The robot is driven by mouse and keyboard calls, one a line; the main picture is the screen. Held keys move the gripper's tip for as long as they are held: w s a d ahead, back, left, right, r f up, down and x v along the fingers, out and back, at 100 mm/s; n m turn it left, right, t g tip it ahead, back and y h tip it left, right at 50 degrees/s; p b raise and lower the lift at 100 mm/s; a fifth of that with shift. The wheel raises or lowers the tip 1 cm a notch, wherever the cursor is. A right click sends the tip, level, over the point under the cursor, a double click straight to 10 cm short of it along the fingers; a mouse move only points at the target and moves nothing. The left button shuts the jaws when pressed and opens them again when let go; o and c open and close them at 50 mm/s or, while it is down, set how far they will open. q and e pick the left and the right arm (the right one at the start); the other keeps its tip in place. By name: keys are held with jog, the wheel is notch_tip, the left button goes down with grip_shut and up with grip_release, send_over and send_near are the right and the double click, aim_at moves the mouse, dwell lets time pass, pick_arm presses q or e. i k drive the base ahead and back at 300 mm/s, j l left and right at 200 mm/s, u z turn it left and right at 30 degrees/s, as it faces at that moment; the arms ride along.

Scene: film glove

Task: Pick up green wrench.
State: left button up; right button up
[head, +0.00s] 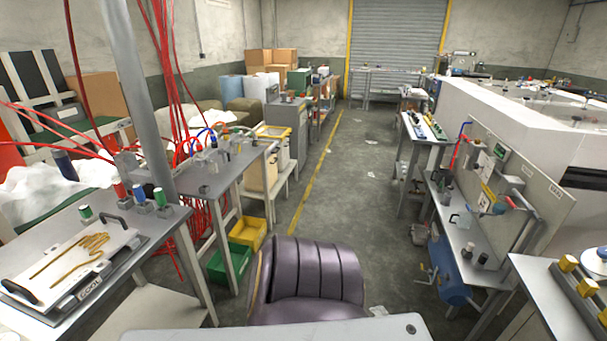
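I cannot make out a green wrench for certain in the head view. A small green item (500,151) shows on the upright tool panel (530,180) at the right, too small to identify. A long green item (438,130) lies on a side table further back, and I cannot tell what it is. Neither of my grippers is in view.
A purple chair (305,270) stands close in front. Green (228,262) and yellow (248,233) bins sit on the floor. The central aisle (350,180) beyond the chair is mostly clear.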

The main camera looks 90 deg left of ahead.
aim_at(159, 196)
jog(key=k+l+u, duration=0.1)
jog(key=u, duration=3.75)
